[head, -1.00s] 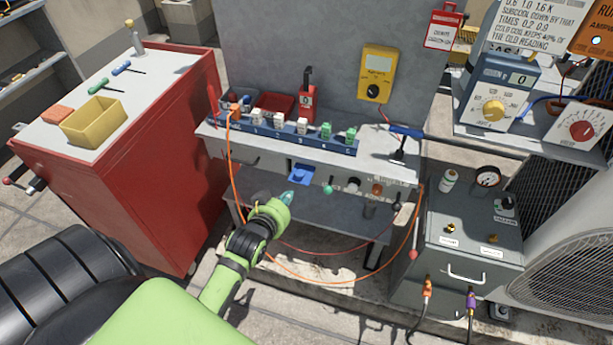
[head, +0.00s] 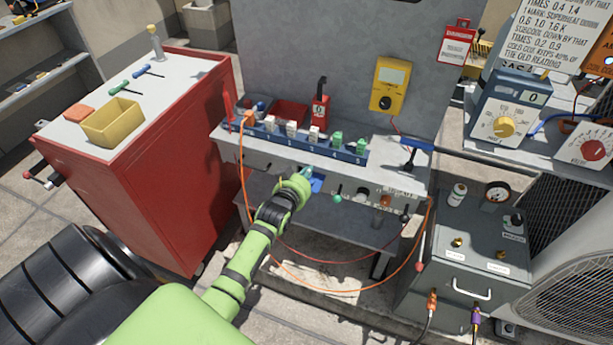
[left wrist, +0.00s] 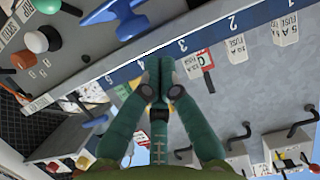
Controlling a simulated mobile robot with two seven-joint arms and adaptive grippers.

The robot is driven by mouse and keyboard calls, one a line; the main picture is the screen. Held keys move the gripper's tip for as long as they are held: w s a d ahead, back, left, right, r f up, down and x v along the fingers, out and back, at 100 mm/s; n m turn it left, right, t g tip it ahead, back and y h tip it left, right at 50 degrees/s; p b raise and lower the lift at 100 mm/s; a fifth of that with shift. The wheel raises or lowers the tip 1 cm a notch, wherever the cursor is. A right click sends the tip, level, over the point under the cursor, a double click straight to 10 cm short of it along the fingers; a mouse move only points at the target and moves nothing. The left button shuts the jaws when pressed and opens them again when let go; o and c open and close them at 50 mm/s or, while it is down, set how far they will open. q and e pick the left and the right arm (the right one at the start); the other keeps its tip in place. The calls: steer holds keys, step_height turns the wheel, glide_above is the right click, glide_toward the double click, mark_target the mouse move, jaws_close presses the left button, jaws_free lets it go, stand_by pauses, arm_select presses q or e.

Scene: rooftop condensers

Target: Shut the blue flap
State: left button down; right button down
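The blue flap (head: 317,185) is on the front face of the grey bench unit, below the numbered blue strip. It juts out from the panel and is partly hidden by my left gripper (head: 304,175). In the left wrist view the blue flap (left wrist: 118,12) is at the top, cut by the frame edge. My left gripper (left wrist: 160,72) has its two teal fingers together with nothing seen between them. Its tips are close to the flap in the head view; whether they touch cannot be told. My right gripper is not in view.
A green knob (head: 338,198) and several other controls line the panel right of the flap. An orange cable (head: 243,160) hangs at the left of the bench. A red cabinet (head: 185,150) stands left, a grey case (head: 465,240) right.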

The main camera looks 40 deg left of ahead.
arm_select(q)
steer(key=shift+f, duration=0.7)
steer(key=shift+s, duration=0.1)
steer(key=shift+s+f+b, duration=0.15)
steer(key=shift+f+b, duration=0.1)
steer(key=shift+b, duration=0.35)
steer(key=shift+s+d+f+b, duration=0.1)
steer(key=shift+f+b, duration=0.1)
steer(key=shift+b, duration=0.35)
